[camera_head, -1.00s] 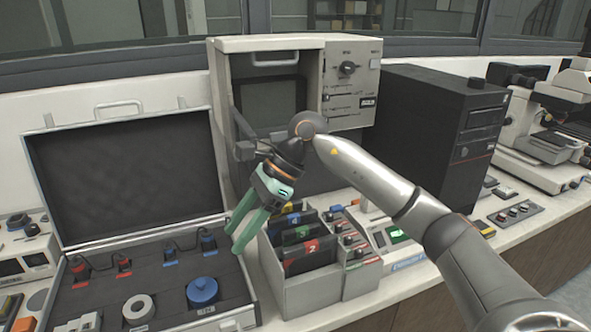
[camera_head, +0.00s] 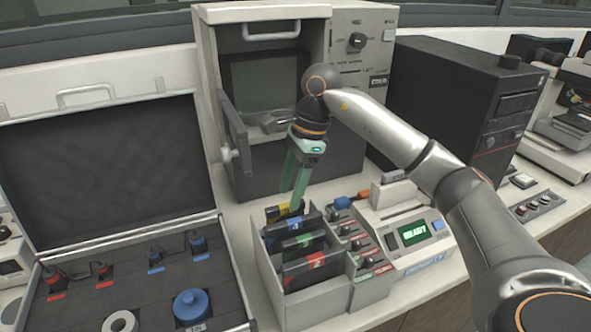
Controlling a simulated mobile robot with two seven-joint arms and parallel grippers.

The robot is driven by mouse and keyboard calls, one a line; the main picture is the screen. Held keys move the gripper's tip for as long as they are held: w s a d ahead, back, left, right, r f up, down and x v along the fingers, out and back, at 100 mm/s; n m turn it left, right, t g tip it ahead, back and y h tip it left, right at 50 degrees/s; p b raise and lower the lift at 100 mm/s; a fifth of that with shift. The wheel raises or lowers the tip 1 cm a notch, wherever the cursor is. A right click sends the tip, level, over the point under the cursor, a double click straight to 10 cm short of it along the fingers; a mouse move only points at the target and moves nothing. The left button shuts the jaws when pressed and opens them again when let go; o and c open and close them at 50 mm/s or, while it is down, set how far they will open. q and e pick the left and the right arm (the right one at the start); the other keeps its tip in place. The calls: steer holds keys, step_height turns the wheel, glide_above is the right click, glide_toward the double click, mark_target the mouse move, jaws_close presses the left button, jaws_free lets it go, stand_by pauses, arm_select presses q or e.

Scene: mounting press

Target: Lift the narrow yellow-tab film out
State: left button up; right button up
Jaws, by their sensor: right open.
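Dark films stand upright in a grey open-top box (camera_head: 280,292), each with a coloured tab. The yellow-tab film (camera_head: 284,208) is at the back, behind the blue-tab film (camera_head: 291,223), the green-tab film (camera_head: 300,241) and the red-tab film (camera_head: 316,261). My right gripper (camera_head: 293,198), with green fingers, points down over the back of the box. Its fingers are open and overlap the yellow-tab film in the picture; I cannot tell whether they touch it. My left gripper is not in view.
An open case (camera_head: 190,262) lies left of the box. A grey press cabinet (camera_head: 262,18) with its door open stands behind. A small device (camera_head: 405,258) with a lit green display is right of the box, and a black unit (camera_head: 450,90) stands farther back.

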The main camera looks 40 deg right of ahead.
mark_target(284, 213)
steer(key=x, duration=0.8)
steer(key=shift+p, duration=0.35)
jaws_close()
stand_by(0.5)
steer(key=shift+r, duration=0.15)
stand_by(1.1)
